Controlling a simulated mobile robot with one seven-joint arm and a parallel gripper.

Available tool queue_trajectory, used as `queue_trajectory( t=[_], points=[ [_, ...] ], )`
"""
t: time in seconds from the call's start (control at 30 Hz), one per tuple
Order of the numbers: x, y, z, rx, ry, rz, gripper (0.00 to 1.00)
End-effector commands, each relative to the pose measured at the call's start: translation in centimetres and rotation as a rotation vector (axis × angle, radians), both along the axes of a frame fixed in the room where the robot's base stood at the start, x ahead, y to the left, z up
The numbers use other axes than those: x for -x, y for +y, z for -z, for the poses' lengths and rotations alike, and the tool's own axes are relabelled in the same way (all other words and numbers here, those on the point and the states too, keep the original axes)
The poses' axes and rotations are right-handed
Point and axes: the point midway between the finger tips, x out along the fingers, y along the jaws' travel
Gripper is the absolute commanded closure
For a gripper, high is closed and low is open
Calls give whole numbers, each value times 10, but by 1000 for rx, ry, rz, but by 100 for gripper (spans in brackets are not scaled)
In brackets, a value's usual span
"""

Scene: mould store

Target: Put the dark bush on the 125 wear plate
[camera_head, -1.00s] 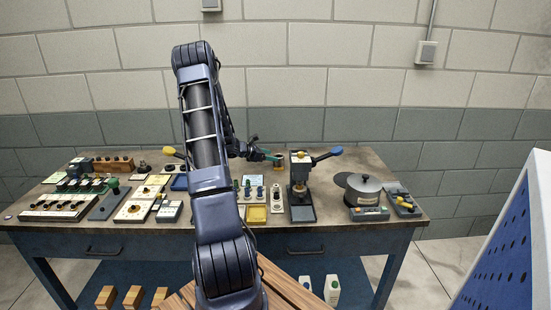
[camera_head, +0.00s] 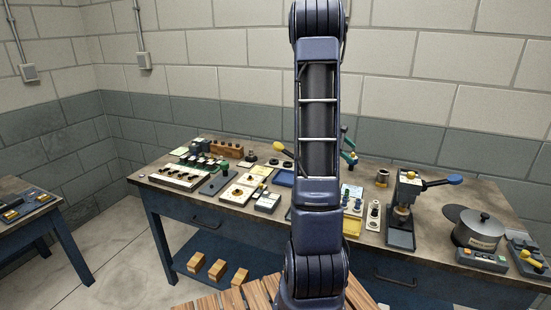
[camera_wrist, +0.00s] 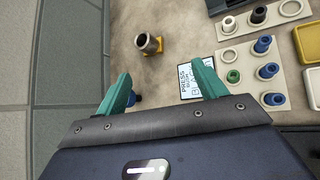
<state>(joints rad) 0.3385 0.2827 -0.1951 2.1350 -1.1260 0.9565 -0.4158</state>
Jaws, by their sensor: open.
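My gripper (camera_wrist: 164,86) is open and empty, its teal fingers apart above the bench top in the wrist view. In the head view my gripper (camera_head: 349,156) shows partly behind my arm, over the back of the bench. A dark bush (camera_wrist: 259,14) stands on a pale strip (camera_wrist: 246,27) at the upper right of the wrist view, beside a white bush (camera_wrist: 228,24). It is right of my fingers and apart from them. Plates with round holes (camera_head: 237,194) lie left of my arm in the head view. Their markings are too small to tell which is the 125 wear plate.
A metal cylinder on a yellow base (camera_wrist: 148,43) stands ahead of my fingers. A press with a blue-knobbed lever (camera_head: 402,208) and a lidded round pot (camera_head: 479,229) stand at the right. Blue and green bushes (camera_wrist: 263,45) stand on a pale plate. My arm hides the bench middle.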

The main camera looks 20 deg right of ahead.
Motion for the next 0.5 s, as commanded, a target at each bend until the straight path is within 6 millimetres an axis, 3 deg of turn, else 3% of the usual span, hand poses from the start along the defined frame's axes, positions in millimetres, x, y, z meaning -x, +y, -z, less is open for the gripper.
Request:
queue_trajectory(
  t=[0.2, 0.5],
  points=[
    [12, 70, -41, -71, -202, 81, 30],
    [40, 163, -81, -203, -449, 191, 30]
  ],
)
